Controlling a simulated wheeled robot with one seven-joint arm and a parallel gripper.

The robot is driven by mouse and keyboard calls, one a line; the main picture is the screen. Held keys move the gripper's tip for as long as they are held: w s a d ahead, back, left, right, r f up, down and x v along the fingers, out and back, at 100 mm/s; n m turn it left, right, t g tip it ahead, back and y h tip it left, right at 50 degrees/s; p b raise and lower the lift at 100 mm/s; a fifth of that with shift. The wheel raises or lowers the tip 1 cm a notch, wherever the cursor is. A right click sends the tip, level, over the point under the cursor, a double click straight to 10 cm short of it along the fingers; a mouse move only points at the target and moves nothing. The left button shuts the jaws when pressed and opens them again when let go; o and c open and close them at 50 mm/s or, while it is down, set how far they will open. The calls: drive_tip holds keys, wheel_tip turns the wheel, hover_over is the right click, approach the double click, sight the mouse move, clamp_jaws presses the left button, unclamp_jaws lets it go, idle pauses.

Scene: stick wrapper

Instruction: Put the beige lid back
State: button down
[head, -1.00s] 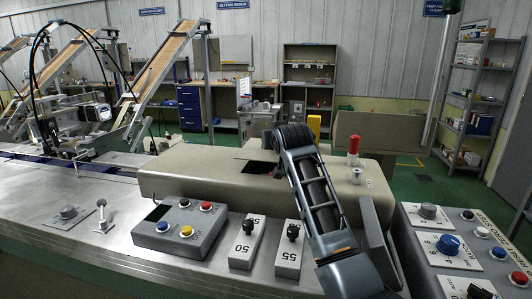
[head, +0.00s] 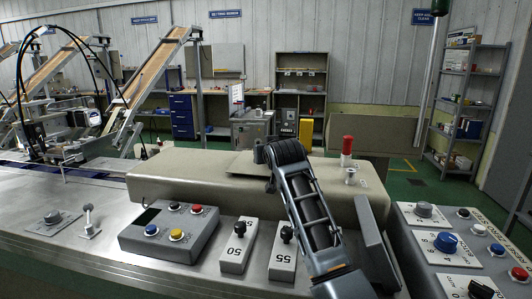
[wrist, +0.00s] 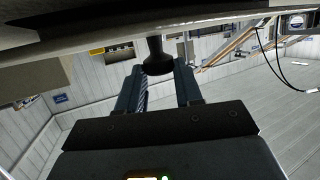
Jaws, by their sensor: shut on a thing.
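The beige lid (head: 243,164) is a flat plate at the top of the long beige housing (head: 160,182), partly hidden behind my gripper in the head view. My gripper (wrist: 157,72) is shut on a black knob (wrist: 157,57) that sticks out from a pale surface (wrist: 90,34), which looks like the lid's top, in the wrist view. In the head view my gripper (head: 272,168) is at the lid's right side, with its fingertips hidden. No dark opening shows in the housing. I cannot tell whether the lid rests flat or hovers just above it.
A red-topped post (head: 347,150) and a small metal knob (head: 351,175) stand on the housing right of my arm. In front are a button box (head: 165,235), plates marked 50 (head: 238,246) and 55 (head: 284,255), and a right control panel (head: 440,235).

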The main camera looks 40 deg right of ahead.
drive_tip(key=shift+f, duration=0.6)
drive_tip(key=c, duration=0.7)
unclamp_jaws()
drive_tip(key=shift+s+f, duration=0.1)
drive_tip(key=shift+f, duration=0.25)
drive_tip(key=shift+c, duration=0.2)
drive_tip(key=shift+r, duration=0.3)
drive_tip(key=v, duration=0.4)
drive_tip(key=r+v, duration=0.1)
drive_tip(key=v, duration=0.7)
drive_tip(key=shift+r+b, duration=0.3)
drive_tip(key=shift+b, duration=0.05)
